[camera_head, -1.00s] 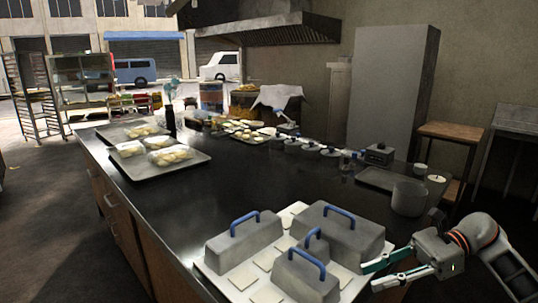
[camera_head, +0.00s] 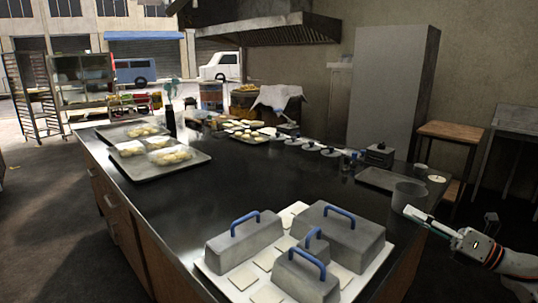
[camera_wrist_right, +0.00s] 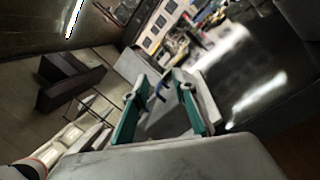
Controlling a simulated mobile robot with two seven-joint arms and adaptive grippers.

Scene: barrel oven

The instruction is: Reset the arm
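My right gripper (camera_head: 416,214) is at the right edge of the counter in the head view, beside the grey cylindrical pot (camera_head: 404,190). I cannot tell there whether it touches the pot. In the right wrist view its two green-sided fingers (camera_wrist_right: 158,88) are spread apart. A grey surface and a small blue thing show between them, with no clear grasp. My right forearm comes in from the lower right. My left gripper is not in view.
A white board (camera_head: 240,281) at the counter's front holds grey blocks with blue handles (camera_head: 339,213) and pale squares. A dark tray (camera_head: 378,179) lies behind the pot. Trays with food (camera_head: 151,173) stand on the left. The dark counter middle (camera_head: 250,180) is clear.

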